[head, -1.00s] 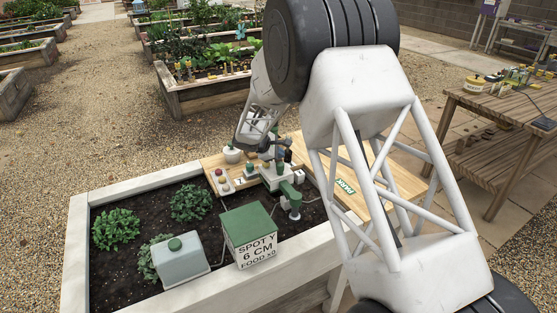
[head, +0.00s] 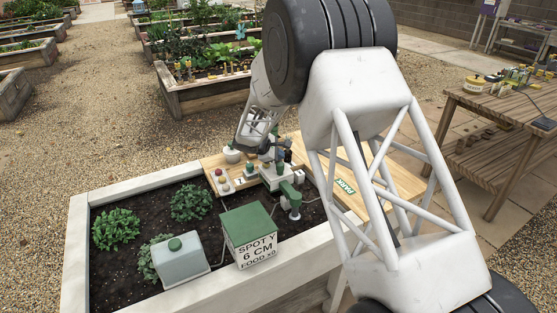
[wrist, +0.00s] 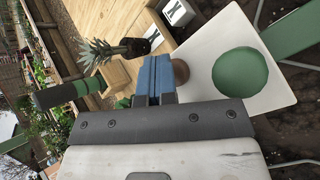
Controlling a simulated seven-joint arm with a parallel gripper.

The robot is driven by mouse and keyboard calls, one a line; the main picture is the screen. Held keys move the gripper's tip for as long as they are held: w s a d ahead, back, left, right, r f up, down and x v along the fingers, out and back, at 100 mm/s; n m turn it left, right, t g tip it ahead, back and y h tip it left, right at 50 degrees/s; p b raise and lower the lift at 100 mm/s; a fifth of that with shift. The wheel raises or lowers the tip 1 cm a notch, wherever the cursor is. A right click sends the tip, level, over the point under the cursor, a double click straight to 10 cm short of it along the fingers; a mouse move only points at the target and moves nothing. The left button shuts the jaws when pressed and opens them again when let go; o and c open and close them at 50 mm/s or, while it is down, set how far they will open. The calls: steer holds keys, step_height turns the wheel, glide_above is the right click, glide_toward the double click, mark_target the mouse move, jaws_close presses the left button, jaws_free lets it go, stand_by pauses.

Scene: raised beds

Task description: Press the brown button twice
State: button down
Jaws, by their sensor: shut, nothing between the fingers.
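The brown button (wrist: 181,71) shows in the wrist view as a small round knob on a white plate (wrist: 222,40), partly hidden by my fingers. My gripper (wrist: 155,78) is shut and empty, its blue fingertips just beside the button. I cannot tell whether they touch it. A larger green dome (wrist: 240,73) sits on the same plate to the right. In the head view, the device with the plate (head: 276,176) stands on the bed's wooden board, and my arm's end is above it; the brown button is not clear there.
In the wrist view, a pineapple-like plant (wrist: 119,48) stands left of the fingers, with a dark and green cylinder (wrist: 68,93) nearby. In the head view, a green-topped box (head: 249,235), a grey box (head: 180,261) and leafy plants stand in the bed. A wooden table (head: 500,110) is at right.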

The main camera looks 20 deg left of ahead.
steer(key=shift+r, duration=0.9)
steer(key=shift+r, duration=0.25)
steer(key=shift+r, duration=2.3)
stand_by(1.1)
step_height(320, 180, up, 4)
steer(key=shift+f, duration=0.1)
stand_by(0.3)
steer(key=shift+f, duration=4.35)
